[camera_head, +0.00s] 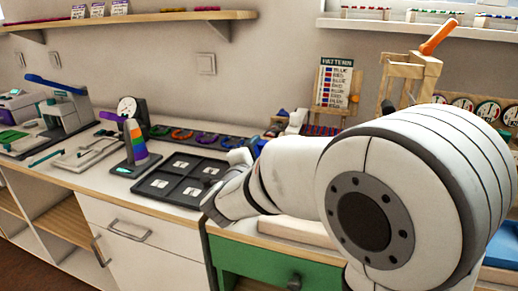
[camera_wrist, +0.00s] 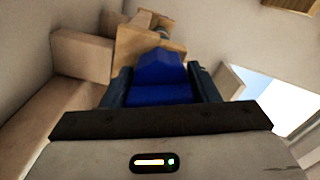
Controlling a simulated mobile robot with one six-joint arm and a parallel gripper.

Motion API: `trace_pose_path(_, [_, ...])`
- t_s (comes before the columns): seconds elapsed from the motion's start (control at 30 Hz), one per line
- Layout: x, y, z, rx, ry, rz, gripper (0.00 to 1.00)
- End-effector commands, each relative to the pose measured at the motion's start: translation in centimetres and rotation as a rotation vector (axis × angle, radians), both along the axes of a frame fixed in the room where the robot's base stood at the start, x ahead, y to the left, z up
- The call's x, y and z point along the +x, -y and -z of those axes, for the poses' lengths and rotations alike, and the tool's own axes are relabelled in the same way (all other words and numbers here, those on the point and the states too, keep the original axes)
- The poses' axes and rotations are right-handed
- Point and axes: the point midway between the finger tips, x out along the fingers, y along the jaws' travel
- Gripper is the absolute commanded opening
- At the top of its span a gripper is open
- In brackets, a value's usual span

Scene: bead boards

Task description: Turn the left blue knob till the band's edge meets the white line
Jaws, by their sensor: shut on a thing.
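In the wrist view, a blue knob (camera_wrist: 162,68) with a raised ridge sits between the two dark fingers of my gripper (camera_wrist: 159,78). The fingers are shut on its two sides. A wooden block (camera_wrist: 140,40) is just behind the knob. I cannot make out the band's edge or the white line. In the head view, my white arm fills the right side, and I cannot make out the fingers or the held knob there.
In the head view, a black tray (camera_head: 145,187) with several compartments lies on the counter left of my arm. A rainbow-striped stand (camera_head: 137,140) is beside it. A pattern board (camera_head: 334,84) and a wooden frame with an orange handle (camera_head: 439,37) stand behind my arm.

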Motion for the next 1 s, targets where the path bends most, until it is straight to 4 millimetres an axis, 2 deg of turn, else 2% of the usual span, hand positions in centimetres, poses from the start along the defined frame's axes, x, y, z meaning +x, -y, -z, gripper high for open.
trace_pose_path(0.3, [-0.02, 0.03, 0.12, -0.113, -0.049, 0.000, 0.32])
trace_pose_path(0.83, [-0.03, 0.04, 0.23, -0.134, -0.057, 0.000, 0.32])
trace_pose_path(0.87, [-0.03, 0.04, 0.23, -0.134, -0.057, 0.000, 0.55])
trace_pose_path(1.0, [-0.02, 0.05, 0.18, -0.133, -0.057, 0.000, 0.67])
